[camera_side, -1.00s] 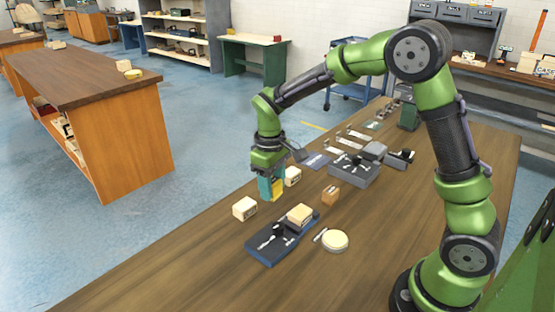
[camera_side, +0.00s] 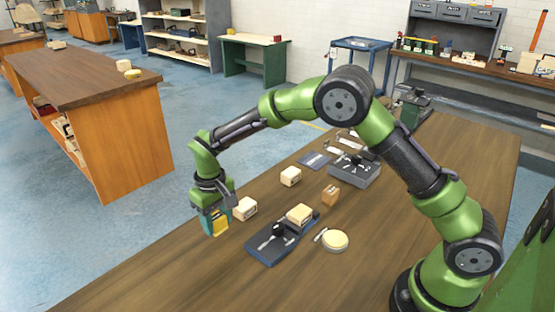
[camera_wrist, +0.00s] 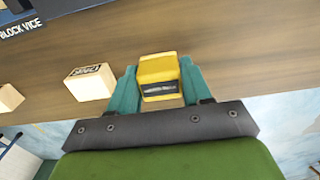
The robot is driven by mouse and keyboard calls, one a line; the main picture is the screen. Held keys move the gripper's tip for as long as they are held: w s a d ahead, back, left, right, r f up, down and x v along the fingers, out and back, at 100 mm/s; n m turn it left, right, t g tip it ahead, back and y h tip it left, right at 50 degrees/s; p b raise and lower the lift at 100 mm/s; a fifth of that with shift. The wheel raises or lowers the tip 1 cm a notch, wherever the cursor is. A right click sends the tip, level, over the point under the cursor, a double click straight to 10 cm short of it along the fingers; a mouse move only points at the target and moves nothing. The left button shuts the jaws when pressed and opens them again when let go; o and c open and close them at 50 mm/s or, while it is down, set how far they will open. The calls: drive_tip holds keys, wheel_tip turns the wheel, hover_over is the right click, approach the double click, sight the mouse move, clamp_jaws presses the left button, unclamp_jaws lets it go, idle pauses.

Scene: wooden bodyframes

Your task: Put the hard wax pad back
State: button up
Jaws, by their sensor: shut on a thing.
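My gripper (camera_side: 215,223) is shut on a yellow block (camera_side: 221,227), which may be the hard wax pad. In the wrist view my gripper (camera_wrist: 158,77) has its teal fingers on both sides of the yellow block (camera_wrist: 158,68), which has a dark label on its side. The block is near the bench's left edge, beside a cream labelled block (camera_side: 244,208); its height above the bench is hard to tell. That cream block also shows in the wrist view (camera_wrist: 90,83), left of the fingers and apart from them.
A blue board (camera_side: 265,251) with dark tools and a cream block (camera_side: 300,213) lies to the right. The front bench (camera_side: 150,275) is clear.

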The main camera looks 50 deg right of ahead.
drive_tip(key=shift+f, duration=1.3)
drive_tip(key=shift+f, duration=0.2)
drive_tip(key=o, duration=1)
